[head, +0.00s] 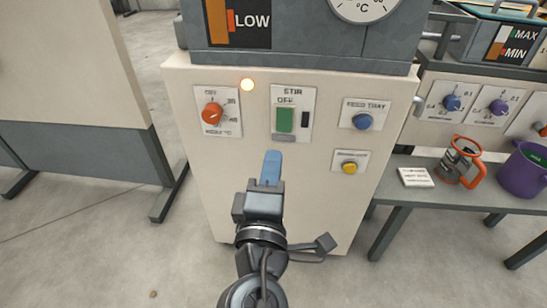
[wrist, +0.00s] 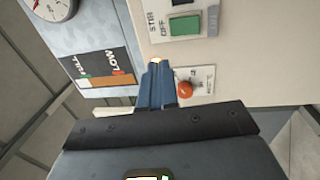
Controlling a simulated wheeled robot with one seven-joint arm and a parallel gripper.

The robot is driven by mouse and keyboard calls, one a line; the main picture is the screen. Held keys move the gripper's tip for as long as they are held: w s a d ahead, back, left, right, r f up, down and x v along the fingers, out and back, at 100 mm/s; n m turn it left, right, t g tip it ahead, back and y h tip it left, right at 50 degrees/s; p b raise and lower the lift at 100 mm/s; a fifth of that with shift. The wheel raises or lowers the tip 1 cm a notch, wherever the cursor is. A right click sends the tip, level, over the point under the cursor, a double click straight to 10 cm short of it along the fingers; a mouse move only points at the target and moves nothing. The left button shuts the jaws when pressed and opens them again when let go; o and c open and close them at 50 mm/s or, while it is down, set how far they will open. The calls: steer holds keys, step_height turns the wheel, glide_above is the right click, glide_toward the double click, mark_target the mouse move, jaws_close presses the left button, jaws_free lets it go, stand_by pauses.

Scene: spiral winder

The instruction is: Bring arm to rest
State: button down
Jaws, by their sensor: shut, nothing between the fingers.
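My gripper (head: 271,158) is in front of the cream control panel (head: 225,175), below the green stir switch (head: 285,120). Its blue fingers are together with nothing between them. They also show in the wrist view (wrist: 157,72), overlapping the panel near the red knob (wrist: 185,89). I cannot tell how large the gap to the panel is. My arm reaches up from the bottom of the head view.
To the right, a grey bench (head: 400,190) holds an orange-handled jug (head: 460,160) and a purple pot (head: 523,172).

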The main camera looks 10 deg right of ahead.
stand_by(0.4)
steer(key=s+d+f+m+g+y, duration=0.1)
steer(key=s+d+f+g+y, duration=0.3)
steer(key=s+f, duration=0.8)
steer(key=s+d+f+m+y, duration=0.1)
steer(key=s+d+m+y, duration=0.15)
steer(key=s, duration=0.45)
steer(key=s+d+m+y, duration=0.15)
steer(key=s+m, duration=0.25)
steer(key=s, duration=0.4)
steer(key=s+d+r+m+h, duration=0.1)
steer(key=s+d+r+m, duration=0.45)
steer(key=s+r, duration=0.2)
step_height(320, 180, up, 23)
steer(key=s+m+p, duration=0.1)
steer(key=p, duration=2.2)
steer(key=shift+a+r+t+p, duration=0.15)
steer(key=shift+a+t+p, duration=0.05)
steer(key=shift+t+p, duration=0.1)
